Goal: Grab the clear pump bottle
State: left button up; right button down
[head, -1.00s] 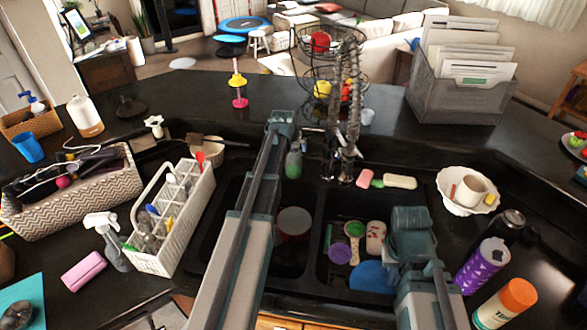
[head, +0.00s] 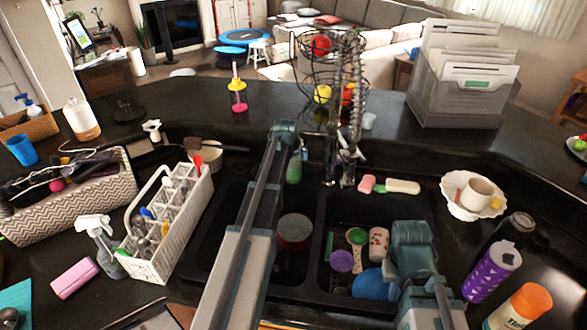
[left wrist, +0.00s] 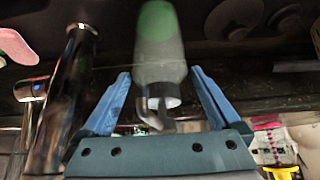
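The clear pump bottle (head: 294,170) with a green label stands at the back of the sink, left of the faucet, partly hidden by my left arm. In the left wrist view the bottle (left wrist: 160,55) appears with its pump end toward my gripper. My left gripper (left wrist: 158,92) is open; its blue fingers are on either side of the bottle's lower pictured end, with visible gaps. In the head view my left gripper (head: 286,130) is by the bottle, its fingertips hidden. My right gripper (head: 412,238) is over the right basin, its fingers not clearly visible.
A white caddy (head: 165,225) is left of the sink. A sponge and brush (head: 400,186) lie behind the right basin.

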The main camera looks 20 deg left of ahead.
pick_arm(q)
grip_shut()
jog(key=shift+r, duration=0.15)
pick_arm(e)
jog(key=shift+r, duration=0.15)
